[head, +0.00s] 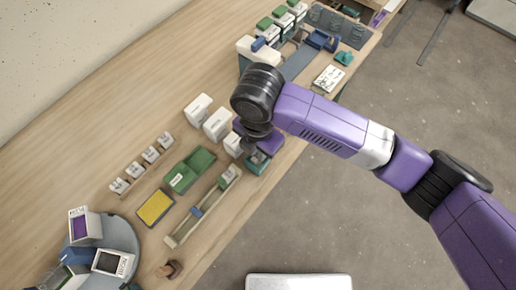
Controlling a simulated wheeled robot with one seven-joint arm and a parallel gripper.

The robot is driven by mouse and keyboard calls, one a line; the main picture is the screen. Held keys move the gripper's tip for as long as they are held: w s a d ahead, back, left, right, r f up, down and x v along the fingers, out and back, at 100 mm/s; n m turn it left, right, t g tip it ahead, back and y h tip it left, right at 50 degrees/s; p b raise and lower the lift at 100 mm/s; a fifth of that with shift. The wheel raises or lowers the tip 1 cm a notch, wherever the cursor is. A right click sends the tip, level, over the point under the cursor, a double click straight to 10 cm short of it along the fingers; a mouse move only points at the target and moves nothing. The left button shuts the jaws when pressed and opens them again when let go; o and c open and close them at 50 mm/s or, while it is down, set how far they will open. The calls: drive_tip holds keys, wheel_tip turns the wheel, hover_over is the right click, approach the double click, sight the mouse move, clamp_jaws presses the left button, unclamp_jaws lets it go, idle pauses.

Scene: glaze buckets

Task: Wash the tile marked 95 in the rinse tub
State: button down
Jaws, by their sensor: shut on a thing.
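My gripper (256,154) points down over a small teal tub (257,166) near the front edge of the bench. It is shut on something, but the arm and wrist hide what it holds. Several small marked tiles stand in a row at the left, one of them a pale tile (150,154). Another pale tile (229,173) stands at the far end of a wooden rail (181,238). The markings are too small to read, so I cannot tell which tile is 95. I cannot tell for certain which container is the rinse tub.
White buckets (198,109) stand behind my gripper. A green two-part tray (182,180) and a yellow sponge pad (156,207) lie left of it. A grey round stand (125,236) with boxes is at lower left. The bench's back left is clear.

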drive_tip(key=shift+f, duration=0.2)
drive_tip(key=shift+r+p, duration=0.45)
drive_tip(key=shift+p, duration=0.25)
drive_tip(key=shift+f, duration=0.45)
idle(1.0)
drive_tip(key=shift+r, duration=0.15)
drive_tip(key=shift+r+p, duration=2.3)
drive_tip(key=shift+r, duration=0.6)
drive_tip(key=shift+r+p, duration=1.2)
drive_tip(key=shift+r, duration=0.3)
